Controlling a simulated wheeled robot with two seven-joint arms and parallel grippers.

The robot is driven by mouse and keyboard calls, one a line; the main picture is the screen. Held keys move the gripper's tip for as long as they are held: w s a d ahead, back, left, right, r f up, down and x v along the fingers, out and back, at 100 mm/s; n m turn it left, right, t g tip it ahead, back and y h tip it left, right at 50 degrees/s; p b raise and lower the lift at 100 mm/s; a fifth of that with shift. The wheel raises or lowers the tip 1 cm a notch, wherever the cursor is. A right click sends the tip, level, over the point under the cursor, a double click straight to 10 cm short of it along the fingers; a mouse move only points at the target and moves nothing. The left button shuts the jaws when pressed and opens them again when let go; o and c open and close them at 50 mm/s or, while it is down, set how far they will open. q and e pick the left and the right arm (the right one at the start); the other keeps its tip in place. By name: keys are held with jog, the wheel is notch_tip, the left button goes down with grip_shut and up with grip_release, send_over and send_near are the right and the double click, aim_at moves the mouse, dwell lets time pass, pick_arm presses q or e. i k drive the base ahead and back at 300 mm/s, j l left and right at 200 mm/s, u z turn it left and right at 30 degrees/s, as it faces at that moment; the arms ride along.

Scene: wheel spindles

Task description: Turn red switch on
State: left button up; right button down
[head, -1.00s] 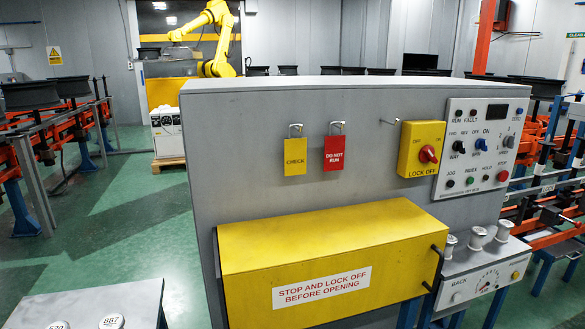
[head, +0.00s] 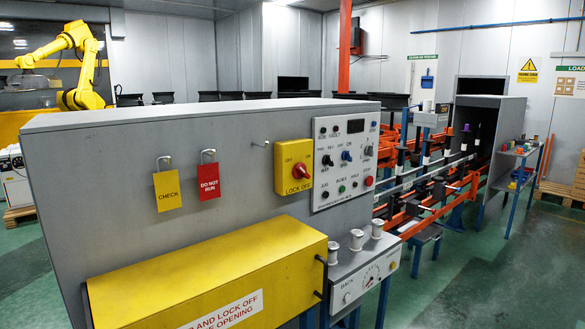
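A red rotary switch (head: 300,170) sits on a yellow plate (head: 287,181) marked LOCK OFF, on the front of the grey cabinet (head: 110,150). Small ON and OFF marks appear on the plate, but I cannot tell which one the knob points at. The hook (head: 262,144) to its left is empty. Neither of my grippers is in view.
A yellow CHECK tag (head: 167,190) and a red DO NOT RUN tag (head: 209,181) hang by padlocks on the cabinet. A control panel (head: 346,160) is right of the switch. A yellow cover box (head: 210,275) juts out below. Green floor (head: 480,285) is clear at right.

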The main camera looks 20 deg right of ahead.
aim_at(299, 170)
jog(key=i+l, duration=0.1)
jog(key=l, duration=0.4)
jog(key=l+z, duration=0.15)
jog(key=l, duration=0.3)
jog(key=i+l, duration=0.15)
jog(key=l, duration=0.35)
jog(key=i+l+z, duration=0.15)
jog(key=l, duration=0.3)
